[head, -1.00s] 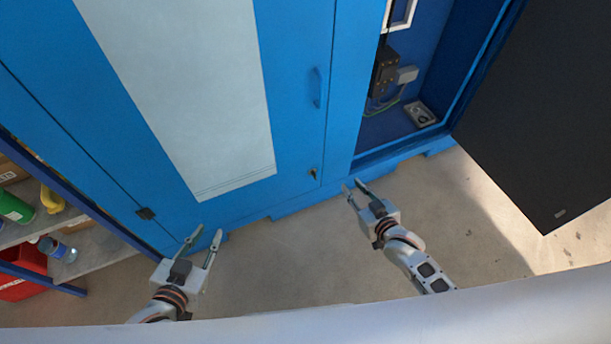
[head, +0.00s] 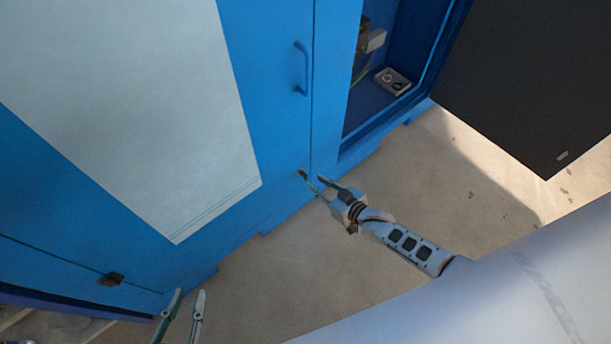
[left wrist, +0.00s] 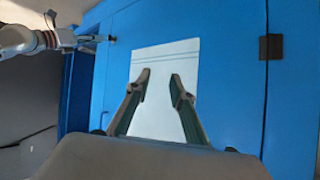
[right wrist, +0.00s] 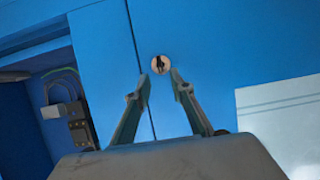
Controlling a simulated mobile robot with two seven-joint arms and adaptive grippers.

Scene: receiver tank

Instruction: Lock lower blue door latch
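The lower latch (head: 303,173) sits low on the blue door (head: 270,60), near its right edge. In the right wrist view the latch (right wrist: 160,64) is a pale round plate with a dark key-like piece in it, just beyond and between my fingertips. My right gripper (head: 320,184) is open and empty, its fingertips close to the latch; I cannot tell whether they touch it. My left gripper (head: 186,298) is open and empty at the bottom of the head view. In the left wrist view it (left wrist: 160,76) points at the door's pale panel (left wrist: 165,65).
A blue handle (head: 301,68) is higher on the door. To the right is an open cabinet bay with a grey box (head: 392,81) inside. A dark open door (head: 540,80) swings out at right. A hinge (head: 111,279) is at lower left. The floor (head: 310,240) is clear.

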